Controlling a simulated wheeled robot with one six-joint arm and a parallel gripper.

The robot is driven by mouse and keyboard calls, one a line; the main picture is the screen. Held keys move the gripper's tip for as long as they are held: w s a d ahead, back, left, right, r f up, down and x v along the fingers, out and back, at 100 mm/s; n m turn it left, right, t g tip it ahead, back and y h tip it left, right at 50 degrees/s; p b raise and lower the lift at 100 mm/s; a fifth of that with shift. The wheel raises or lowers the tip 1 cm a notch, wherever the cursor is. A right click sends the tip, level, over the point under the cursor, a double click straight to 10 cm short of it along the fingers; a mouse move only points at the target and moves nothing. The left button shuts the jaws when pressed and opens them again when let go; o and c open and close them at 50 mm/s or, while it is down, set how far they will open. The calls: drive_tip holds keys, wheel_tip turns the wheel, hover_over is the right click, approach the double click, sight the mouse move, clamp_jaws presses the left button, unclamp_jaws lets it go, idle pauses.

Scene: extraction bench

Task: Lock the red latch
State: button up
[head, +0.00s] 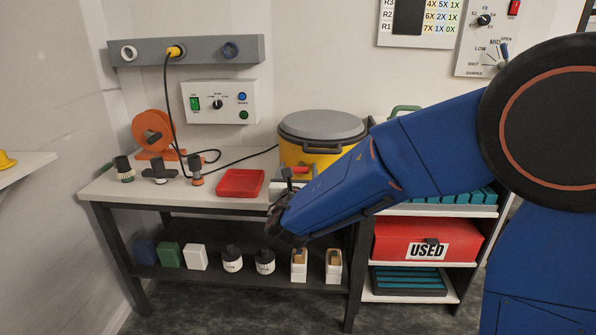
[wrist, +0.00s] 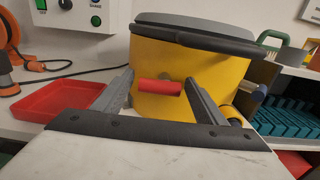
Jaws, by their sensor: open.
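The red latch (wrist: 160,87) is a short red bar on the front of a yellow drum (wrist: 215,75) with a grey lid (wrist: 200,27). In the wrist view it lies level between my open fingers, touching neither that I can see. My gripper (wrist: 162,97) points at the drum's front, one finger to each side of the latch. In the head view my gripper (head: 284,196) is at the bench's front edge, below the drum (head: 300,154). A small red part of the latch (head: 300,169) shows there, and my arm hides much of the drum's front.
A red tray (head: 240,183) lies left of the drum on the bench. Brushes and an orange reel (head: 152,131) stand further left, and a black cable (head: 250,161) runs along the back. A shelf with a red "USED" box (head: 415,240) stands to the right.

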drive_tip(key=c, duration=1.1)
drive_tip(key=shift+o, duration=0.2)
drive_tip(key=m, duration=0.4)
drive_tip(key=shift+d+r+m, duration=0.15)
drive_tip(key=shift+m, duration=0.25)
drive_tip(key=m, duration=0.4)
drive_tip(key=shift+d, duration=0.15)
drive_tip(key=m, duration=0.5)
drive_tip(key=shift+d, duration=0.2)
drive_tip(key=shift+d+m, duration=0.15)
drive_tip(key=shift+m, duration=1.95)
drive_tip(key=shift+s, duration=0.1)
